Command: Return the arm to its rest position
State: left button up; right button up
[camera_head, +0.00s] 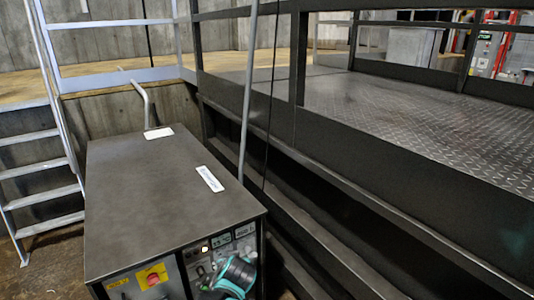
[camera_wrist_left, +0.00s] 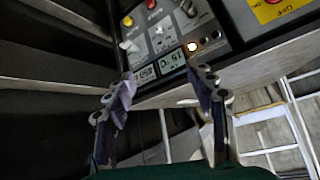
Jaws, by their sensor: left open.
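My left gripper (camera_head: 232,278) is at the bottom of the head view, in front of the cabinet's control panel (camera_head: 217,262). Part of it is cut off by the frame's lower edge. In the left wrist view my left gripper (camera_wrist_left: 163,90) has its two fingers spread, with nothing between them. Beyond the fingertips the panel (camera_wrist_left: 212,22) shows knobs, switches, two small displays and a lit lamp. I cannot tell if a fingertip touches the panel. My right gripper is in neither view.
The dark cabinet (camera_head: 165,190) fills the lower left, with a red knob (camera_head: 152,279) on a yellow plate. Metal stairs (camera_head: 42,165) stand at the left. A railed platform with a tread-plate floor (camera_head: 410,115) closes off the right.

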pick_arm(q)
jog(key=s+a+r+m+h, duration=0.1)
jog(key=s+a, duration=0.1)
jog(key=s, duration=0.9)
jog(key=s+a+r+g+h, duration=0.1)
jog(key=s+a+h, duration=0.1)
jog(key=s, duration=0.9)
jog(key=shift+s+a+r+m, duration=0.2)
jog(key=shift+a+m, duration=0.1)
jog(key=shift+m, duration=0.1)
